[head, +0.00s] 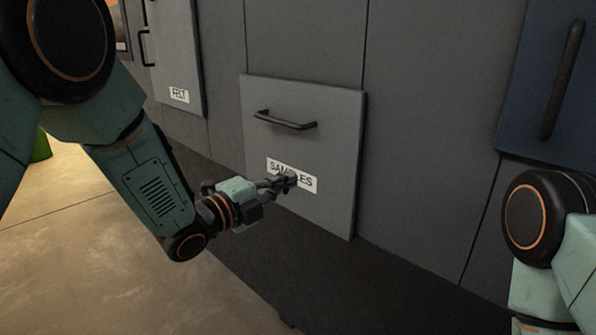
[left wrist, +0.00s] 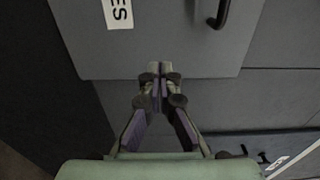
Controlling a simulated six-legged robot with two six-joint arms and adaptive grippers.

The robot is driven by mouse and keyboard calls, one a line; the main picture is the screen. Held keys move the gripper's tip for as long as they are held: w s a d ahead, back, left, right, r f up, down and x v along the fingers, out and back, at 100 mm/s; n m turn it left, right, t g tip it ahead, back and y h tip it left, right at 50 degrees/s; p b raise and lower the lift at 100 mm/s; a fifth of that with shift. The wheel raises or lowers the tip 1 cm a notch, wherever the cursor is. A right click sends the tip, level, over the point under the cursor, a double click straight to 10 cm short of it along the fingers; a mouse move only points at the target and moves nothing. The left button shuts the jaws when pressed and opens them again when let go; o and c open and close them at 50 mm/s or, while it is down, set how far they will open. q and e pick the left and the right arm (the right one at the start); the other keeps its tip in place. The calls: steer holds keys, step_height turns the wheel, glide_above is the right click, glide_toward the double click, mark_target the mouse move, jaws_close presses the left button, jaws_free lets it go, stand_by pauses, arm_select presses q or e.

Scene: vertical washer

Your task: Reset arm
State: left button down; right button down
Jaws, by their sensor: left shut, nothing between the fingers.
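My left gripper (head: 286,182) reaches in from the left, in front of the grey drawer front labelled SAMPLES (head: 330,145). It is shut and empty, and its fingertips cover part of the label (head: 306,183). I cannot tell whether the fingertips touch the panel. The handle in the head view (head: 285,121) is above the gripper and free. My right gripper is out of view; only part of my right arm shows.
A grey panel labelled FELT (head: 178,60) is at the upper left. A dark blue panel with a long vertical handle (head: 562,80) is at the upper right. A green object (head: 41,147) stands at the far left. The floor (head: 90,250) at the lower left is clear.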

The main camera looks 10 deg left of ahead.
arm_select(q)
steer(key=s+a+f+n+g+y+p, duration=0.1)
steer(key=s+a+f+n+g+y, duration=0.3)
steer(key=s+f+n, duration=0.55)
steer(key=s+a+f+n+g+y+p, duration=0.2)
steer(key=s+a+f+n+y, duration=0.4)
steer(key=f+n, duration=0.55)
steer(key=s+a+f+n+g+p, duration=0.1)
steer(key=s+f+g, duration=0.1)
steer(key=s, duration=0.7)
steer(key=s+a+f+n+g+p, duration=0.1)
steer(key=s+f+n+g, duration=0.1)
steer(key=s, duration=0.8)
steer(key=s+a+f+n+g+y+p, duration=0.1)
steer(key=s+f+g, duration=0.3)
steer(key=s, duration=0.5)
steer(key=shift+s+a+f+n+p, duration=0.25)
steer(key=shift+a+n+p, duration=0.1)
steer(key=shift+a+n, duration=0.2)
